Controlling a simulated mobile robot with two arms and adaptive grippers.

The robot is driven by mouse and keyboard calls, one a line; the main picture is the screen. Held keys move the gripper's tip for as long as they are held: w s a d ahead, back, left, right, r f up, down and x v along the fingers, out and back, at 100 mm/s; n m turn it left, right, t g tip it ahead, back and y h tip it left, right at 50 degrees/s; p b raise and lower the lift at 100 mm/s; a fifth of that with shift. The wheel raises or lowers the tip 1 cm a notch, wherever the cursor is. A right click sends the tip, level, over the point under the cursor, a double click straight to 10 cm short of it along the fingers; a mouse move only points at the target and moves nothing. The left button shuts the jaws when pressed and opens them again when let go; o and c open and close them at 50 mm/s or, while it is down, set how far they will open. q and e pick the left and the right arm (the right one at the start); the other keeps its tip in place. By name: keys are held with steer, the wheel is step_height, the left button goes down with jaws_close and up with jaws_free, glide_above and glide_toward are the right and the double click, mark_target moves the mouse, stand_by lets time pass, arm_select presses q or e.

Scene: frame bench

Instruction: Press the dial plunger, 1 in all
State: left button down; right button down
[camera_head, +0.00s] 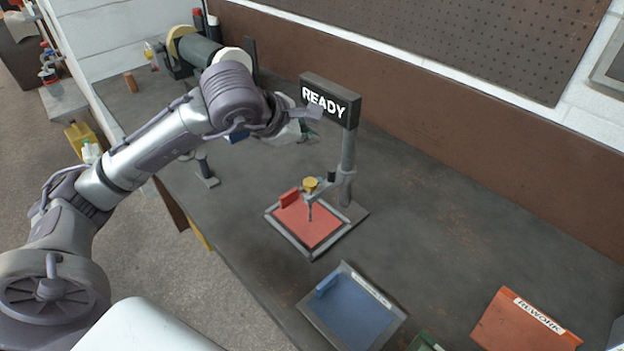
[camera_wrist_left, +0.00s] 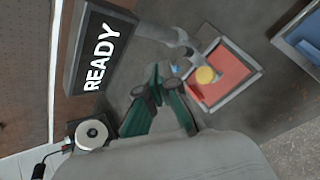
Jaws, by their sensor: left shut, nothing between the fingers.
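The dial plunger's yellow cap (camera_head: 310,184) sits on a small arm held by a grey post (camera_head: 347,165). A thin stem points down over a red pad (camera_head: 318,222) in a grey frame. My left gripper (camera_head: 306,116) is shut and empty, above and behind the cap, beside the READY sign (camera_head: 330,100). In the left wrist view, the shut green fingers (camera_wrist_left: 158,82) are left of the yellow cap (camera_wrist_left: 205,75) and apart from it. The READY sign (camera_wrist_left: 98,55) is left of the fingers there. My right gripper is not in view.
A blue tray (camera_head: 352,308) lies in front of the stand, and an orange REWORK tray (camera_head: 520,322) is at the right. A bench grinder (camera_head: 200,52) stands at the back left. The bench right of the stand is clear.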

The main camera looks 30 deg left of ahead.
mark_target(311, 182)
arm_select(q)
step_height(311, 182, down, 8)
steer(key=b, duration=0.5)
steer(key=shift+f, duration=0.2)
steer(key=shift+f+b, duration=0.25)
steer(key=shift+b, duration=0.15)
stand_by(1.1)
steer(key=shift+f+b, duration=0.4)
steer(key=shift+b, duration=0.35)
steer(key=shift+f+b, duration=1.25)
steer(key=shift+b, duration=0.35)
stand_by(1.1)
steer(key=shift+r, duration=0.1)
steer(key=shift+r+p, duration=0.75)
steer(key=shift+r, duration=0.85)
